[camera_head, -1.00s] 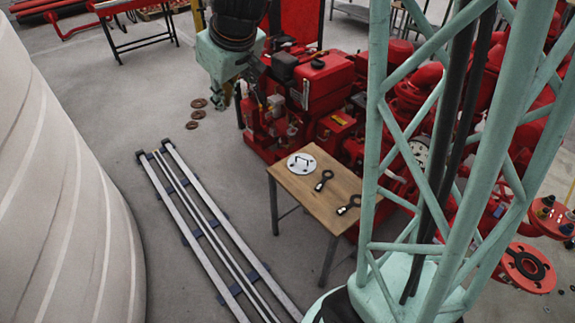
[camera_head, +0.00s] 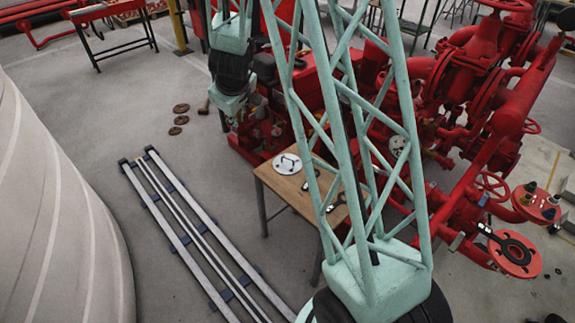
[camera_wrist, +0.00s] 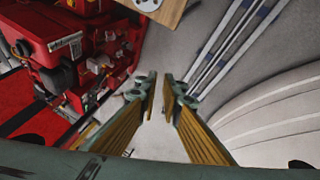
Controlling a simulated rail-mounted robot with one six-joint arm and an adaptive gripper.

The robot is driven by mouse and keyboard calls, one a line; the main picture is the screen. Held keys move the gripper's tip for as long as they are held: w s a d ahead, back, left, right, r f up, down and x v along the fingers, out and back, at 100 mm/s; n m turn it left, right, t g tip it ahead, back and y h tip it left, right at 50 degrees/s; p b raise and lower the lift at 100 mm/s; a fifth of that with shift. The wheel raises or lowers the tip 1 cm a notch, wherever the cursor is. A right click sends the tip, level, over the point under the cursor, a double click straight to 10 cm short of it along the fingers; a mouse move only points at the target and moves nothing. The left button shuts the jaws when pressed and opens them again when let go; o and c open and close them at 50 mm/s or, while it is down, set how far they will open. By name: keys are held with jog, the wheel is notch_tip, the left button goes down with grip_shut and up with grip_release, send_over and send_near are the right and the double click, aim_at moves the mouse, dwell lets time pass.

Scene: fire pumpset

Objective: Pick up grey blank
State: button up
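A round, pale grey disc with a dark handle (camera_head: 287,164), which looks like the grey blank, lies flat at the left end of the wooden table (camera_head: 270,181). A small part of the disc also shows at the top edge of the wrist view (camera_wrist: 148,5), next to the table corner (camera_wrist: 172,14). My gripper (camera_wrist: 160,97) points down over the bare floor, apart from the table and disc. Its two fingers stand apart with a narrow empty gap between the tips. In the head view the gripper's fingers are not clear.
Black ring-shaped pieces with handles (camera_head: 336,202) lie on the table, partly behind my lattice arm link. Red pump machinery (camera_head: 480,80) stands behind and right of the table. Long metal rails (camera_head: 190,235) lie on the floor at left. Several brown discs (camera_head: 180,120) lie beyond them.

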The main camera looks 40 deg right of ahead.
jog(key=s+d+f+g+h, duration=0.1)
jog(key=s+d+f, duration=0.1)
jog(key=d+f, duration=0.6)
jog(key=s+d+f+n+g+h+b, duration=0.1)
jog(key=s+d+f+h, duration=0.1)
jog(key=d+f, duration=0.6)
notch_tip(320, 180, down, 7)
jog(key=shift+s+d+g+h, duration=0.15)
jog(key=shift+d+g+h, duration=0.1)
jog(key=shift+g+h, duration=0.05)
jog(key=b, duration=0.2)
send_over(285, 168)
jog(key=shift+f, duration=2.85)
jog(key=shift+d, duration=0.1)
jog(key=shift+b+x, duration=1)
jog(key=shift+x, duration=1.25)
jog(key=shift+d+f, duration=0.1)
jog(key=shift+f, duration=0.2)
grip_shut()
